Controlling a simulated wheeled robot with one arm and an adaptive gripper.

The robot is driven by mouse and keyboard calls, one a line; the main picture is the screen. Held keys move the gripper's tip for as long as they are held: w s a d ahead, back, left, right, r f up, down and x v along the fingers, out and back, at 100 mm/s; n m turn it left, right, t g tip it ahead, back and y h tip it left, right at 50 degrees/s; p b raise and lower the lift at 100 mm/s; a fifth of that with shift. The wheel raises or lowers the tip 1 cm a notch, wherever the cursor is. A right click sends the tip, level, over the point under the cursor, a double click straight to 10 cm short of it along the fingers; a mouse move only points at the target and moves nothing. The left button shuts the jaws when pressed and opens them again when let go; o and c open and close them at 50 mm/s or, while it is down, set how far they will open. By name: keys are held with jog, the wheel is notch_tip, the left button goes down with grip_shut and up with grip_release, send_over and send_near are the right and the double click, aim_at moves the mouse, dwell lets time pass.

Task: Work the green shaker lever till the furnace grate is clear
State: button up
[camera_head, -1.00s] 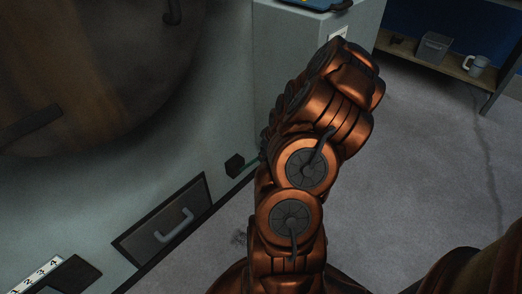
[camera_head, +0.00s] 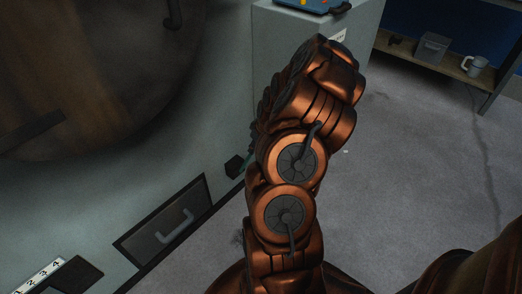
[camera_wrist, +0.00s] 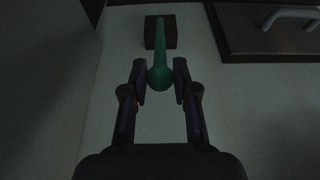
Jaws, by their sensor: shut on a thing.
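The green shaker lever (camera_wrist: 160,62) sticks out of a dark square block on the furnace wall. In the wrist view its rounded end sits between the two fingers of my gripper (camera_wrist: 160,80), which is shut on it. In the head view only a bit of green lever (camera_head: 244,167) shows beside the dark block (camera_head: 234,166), left of my arm. My arm hides the gripper there. The furnace (camera_head: 80,190) is a pale grey-green body with a big round brown-black door (camera_head: 100,70). The grate itself is not visible.
A dark drawer panel with a grey handle (camera_head: 175,226) is low on the furnace, left of the lever. A strip numbered 1 to 4 (camera_head: 40,278) lies at the lower left. A grey cabinet (camera_head: 285,50) stands behind my arm; a shelf (camera_head: 440,60) is at the right. The floor between is open.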

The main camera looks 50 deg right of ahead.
jog(key=shift+w+d+r+p, duration=0.1)
jog(key=shift+w+r, duration=0.2)
jog(key=shift+w, duration=0.4)
jog(key=shift+w+a+r+p, duration=0.15)
jog(key=shift+w+r, duration=0.15)
jog(key=shift+w, duration=0.4)
jog(key=shift+w+d+r+p, duration=0.15)
jog(key=shift+w+r, duration=0.15)
jog(key=shift+w, duration=0.4)
jog(key=w, duration=0.4)
jog(key=shift+w+r, duration=0.2)
jog(key=shift+r, duration=0.05)
jog(key=shift+s, duration=0.1)
jog(key=s, duration=0.2)
jog(key=s+f, duration=0.1)
jog(key=s, duration=0.1)
jog(key=s+f, duration=0.1)
jog(key=s, duration=0.2)
jog(key=shift+s+f+b, duration=0.15)
jog(key=shift+s+b, duration=0.3)
jog(key=shift+s, duration=0.65)
